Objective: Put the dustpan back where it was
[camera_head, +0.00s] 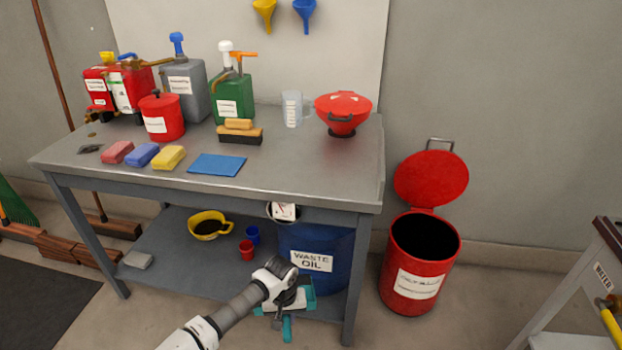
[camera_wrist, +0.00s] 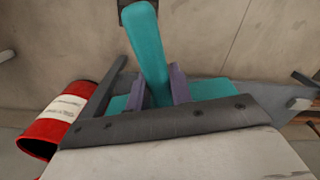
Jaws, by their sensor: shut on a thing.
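The teal dustpan (camera_head: 287,329) is in my gripper (camera_head: 286,306), in front of the workbench, low near its right front leg. In the head view, my wrist hides much of the dustpan, and parts of it show beside and below the gripper. In the wrist view, my gripper's two purple-grey fingers (camera_wrist: 160,92) are shut on either side of the teal handle (camera_wrist: 147,45). Flat teal parts of the dustpan (camera_wrist: 207,90) show behind the fingers. I cannot tell from these frames whether the dustpan touches anything else.
The workbench (camera_head: 290,172) has a lower shelf (camera_head: 180,262) with a blue waste oil drum (camera_head: 330,245) just behind my gripper. An open red bin (camera_head: 412,290) stands right of the bench. A grey cart (camera_head: 570,315) is at far right. Floor shows between bin and cart.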

